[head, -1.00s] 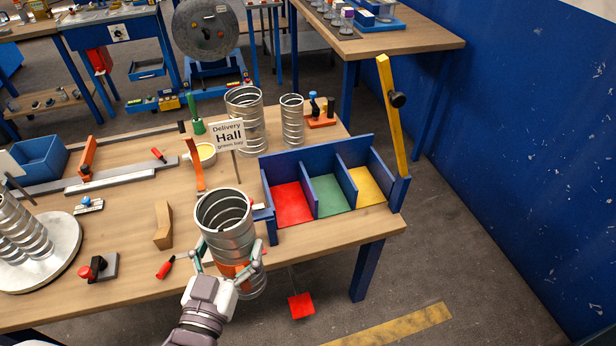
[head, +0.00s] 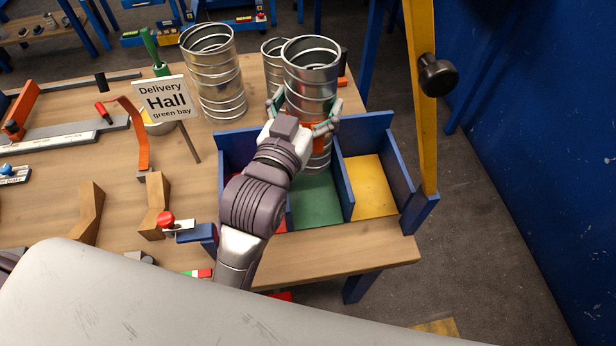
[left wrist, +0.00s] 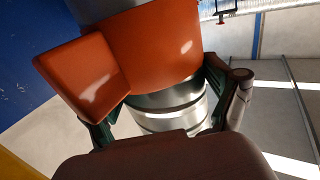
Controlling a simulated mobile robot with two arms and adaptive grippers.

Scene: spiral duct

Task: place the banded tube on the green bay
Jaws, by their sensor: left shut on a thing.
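The banded tube (head: 311,78) is a ribbed silver spiral duct with an orange band round its lower part. My left gripper (head: 305,117) is shut on it at the band and holds it upright over the green bay (head: 316,204). I cannot tell whether the tube's bottom touches the bay floor. In the left wrist view the orange band (left wrist: 165,50) and the silver tube below it (left wrist: 170,112) lie between the fingers. The red bay is mostly hidden behind my left arm. The yellow bay (head: 369,188) is empty. My right gripper is not in view.
A sign (head: 165,100) reads "Delivery Hall green bay". Another silver duct (head: 213,75) stands behind the bays, and a smaller one (head: 273,62) is partly hidden. A yellow post (head: 421,90) with a black knob (head: 437,75) rises at the right corner. Blue dividers flank the green bay.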

